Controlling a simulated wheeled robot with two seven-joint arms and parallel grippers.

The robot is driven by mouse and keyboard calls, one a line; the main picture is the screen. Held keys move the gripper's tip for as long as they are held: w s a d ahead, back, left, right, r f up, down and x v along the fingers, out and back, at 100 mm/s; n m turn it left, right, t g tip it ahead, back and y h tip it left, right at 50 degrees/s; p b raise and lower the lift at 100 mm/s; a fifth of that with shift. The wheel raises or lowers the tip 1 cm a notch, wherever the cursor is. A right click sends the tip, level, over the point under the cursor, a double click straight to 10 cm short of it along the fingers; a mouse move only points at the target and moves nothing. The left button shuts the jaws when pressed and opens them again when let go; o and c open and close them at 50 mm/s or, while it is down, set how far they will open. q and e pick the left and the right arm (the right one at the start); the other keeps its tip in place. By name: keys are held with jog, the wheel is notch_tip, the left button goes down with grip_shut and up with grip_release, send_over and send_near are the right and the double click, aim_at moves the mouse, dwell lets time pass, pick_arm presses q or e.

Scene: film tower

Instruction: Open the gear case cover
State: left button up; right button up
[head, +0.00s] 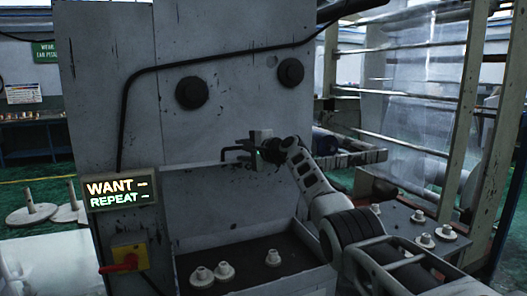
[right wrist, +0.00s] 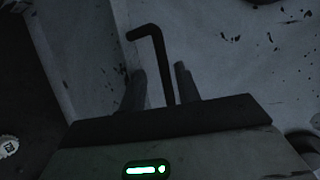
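The gear case cover (head: 225,205) looks like the pale grey panel on the front of the big machine, above a dark tray. A dark bent handle (head: 236,151) stands out near its top edge. My right gripper (head: 256,150) is at the handle's right end. In the right wrist view the handle (right wrist: 163,62) runs between the two fingers (right wrist: 160,88), closer to the right one. A gap shows at the left finger, so the gripper looks open around the handle. Whether a finger touches it I cannot tell. My left gripper is out of view.
White spools (head: 203,276) stand in the dark tray below the panel. A lit sign (head: 119,192) and a red switch (head: 121,262) are at the left. A roller frame (head: 470,110) stands at the right, with more spools (head: 424,241) on a surface before it.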

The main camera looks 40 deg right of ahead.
jog(key=b+v, duration=0.3)
jog(key=v, duration=1.2)
jog(key=shift+s, duration=0.3)
